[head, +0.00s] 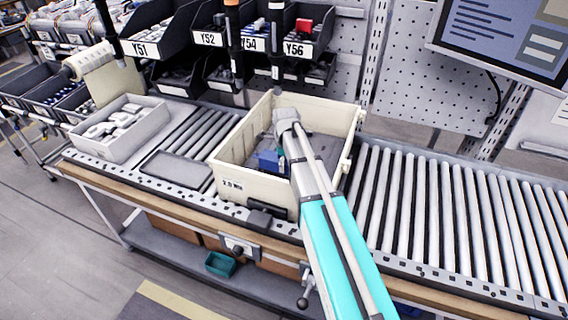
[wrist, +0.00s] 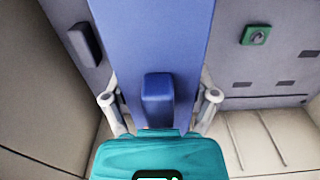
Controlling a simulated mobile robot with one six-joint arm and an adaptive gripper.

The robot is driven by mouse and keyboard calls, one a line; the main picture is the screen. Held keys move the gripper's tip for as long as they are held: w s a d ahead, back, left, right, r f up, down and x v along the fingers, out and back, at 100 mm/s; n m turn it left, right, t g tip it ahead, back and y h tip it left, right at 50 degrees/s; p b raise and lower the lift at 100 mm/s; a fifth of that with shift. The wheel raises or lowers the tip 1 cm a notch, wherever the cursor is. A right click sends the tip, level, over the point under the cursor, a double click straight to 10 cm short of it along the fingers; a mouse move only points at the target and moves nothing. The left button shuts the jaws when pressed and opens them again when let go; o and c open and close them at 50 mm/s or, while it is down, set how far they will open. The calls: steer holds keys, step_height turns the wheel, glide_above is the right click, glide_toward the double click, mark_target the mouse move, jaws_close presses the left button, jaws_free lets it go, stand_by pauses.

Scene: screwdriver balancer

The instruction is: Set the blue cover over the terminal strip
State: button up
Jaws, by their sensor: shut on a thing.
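The blue cover (wrist: 150,40) fills the upper middle of the wrist view, with a raised blue grip block on its top. My gripper (wrist: 160,98) has a finger on either side of this block and is shut on it. In the head view the cover (head: 268,160) is small and blue, low inside the cream tote, beneath the end of my arm. I cannot make out the terminal strip in either view. I cannot tell whether the cover rests on anything or hangs free.
The cream tote (head: 228,172) stands on the roller conveyor, its walls close around my gripper. On its grey floor are a dark block (wrist: 85,44) and a green square part (wrist: 256,36). A grey tray (head: 145,137) of white parts stands left; the right rollers (head: 450,210) are clear.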

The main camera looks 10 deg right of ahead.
steer(key=shift+f+b, duration=1.3)
steer(key=shift+f, duration=0.2)
steer(key=shift+s, duration=0.1)
steer(key=shift+f+b, duration=0.45)
steer(key=shift+f, duration=0.1)
stand_by(1.0)
stand_by(0.4)
steer(key=o, duration=1.1)
steer(key=shift+r, duration=0.1)
steer(key=shift+o, duration=0.2)
